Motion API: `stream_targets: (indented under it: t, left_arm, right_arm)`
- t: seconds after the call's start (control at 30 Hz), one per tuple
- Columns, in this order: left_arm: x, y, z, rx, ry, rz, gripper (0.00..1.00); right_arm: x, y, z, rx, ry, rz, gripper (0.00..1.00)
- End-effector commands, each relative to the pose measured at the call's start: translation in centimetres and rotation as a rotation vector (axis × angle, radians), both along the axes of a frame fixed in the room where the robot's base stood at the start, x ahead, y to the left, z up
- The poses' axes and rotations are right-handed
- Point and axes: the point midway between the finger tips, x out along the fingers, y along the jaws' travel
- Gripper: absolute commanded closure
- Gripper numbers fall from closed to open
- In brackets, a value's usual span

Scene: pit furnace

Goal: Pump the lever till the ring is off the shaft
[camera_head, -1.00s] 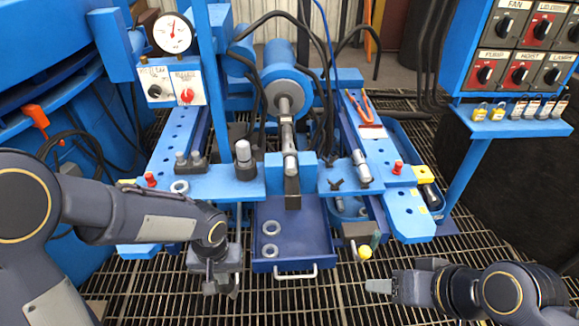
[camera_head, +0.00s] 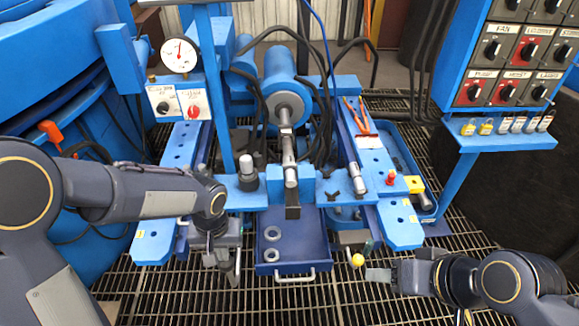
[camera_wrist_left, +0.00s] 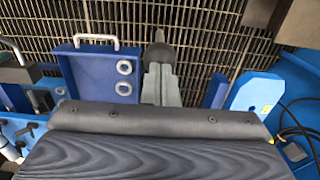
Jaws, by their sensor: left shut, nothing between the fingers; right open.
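A blue hydraulic press holds a cylinder (camera_head: 284,95) with a grey shaft (camera_head: 289,150) running toward me into a blue crossbeam (camera_head: 322,190). I cannot clearly tell which part on the shaft is the ring. My left gripper (camera_head: 222,262) is low, left of the blue tray; it is shut and empty. In the left wrist view its closed fingers (camera_wrist_left: 160,88) point at a dark rounded grip (camera_wrist_left: 160,54), probably the lever's end; I cannot tell whether they touch. My right gripper (camera_head: 376,275) is open and empty, just right of a yellow knob (camera_head: 357,260).
The blue tray (camera_head: 310,240) holds two loose grey rings (camera_head: 272,234) and has a front handle. A gauge (camera_head: 179,55) and dial box (camera_head: 180,101) stand at left. A switch panel (camera_head: 520,50) with padlocks is at right. Open floor grating (camera_head: 300,305) lies in front.

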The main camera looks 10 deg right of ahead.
Motion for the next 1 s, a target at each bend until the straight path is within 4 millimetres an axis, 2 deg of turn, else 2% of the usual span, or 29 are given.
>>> stream_targets:
  t: [0.4, 0.5, 0.6, 0.9, 1.0]
  left_arm:
    - [-2.0, 0.0, -8.9, 0.0, 0.0, -0.001, 1.0]
    - [-2.4, 0.1, -10.4, 0.0, -0.001, 0.0, 1.0]
    - [-2.6, 0.1, -10.9, -0.001, -0.001, 0.0, 1.0]
    - [-2.7, 0.1, -10.7, 0.0, 0.0, 0.0, 1.0]
    - [-2.5, 0.1, -9.5, 0.0, -0.001, 0.001, 1.0]
  right_arm:
    - [0.0, 0.0, -7.9, 0.0, 0.0, 0.0, 0.44]
    - [0.0, 0.0, -9.2, 0.0, 0.0, 0.0, 0.44]
    - [0.0, 0.0, -9.7, 0.0, 0.0, 0.0, 0.44]
    - [0.0, 0.0, -9.4, 0.0, 0.0, 0.0, 0.44]
    - [0.0, 0.0, -8.3, 0.0, 0.0, 0.0, 0.44]
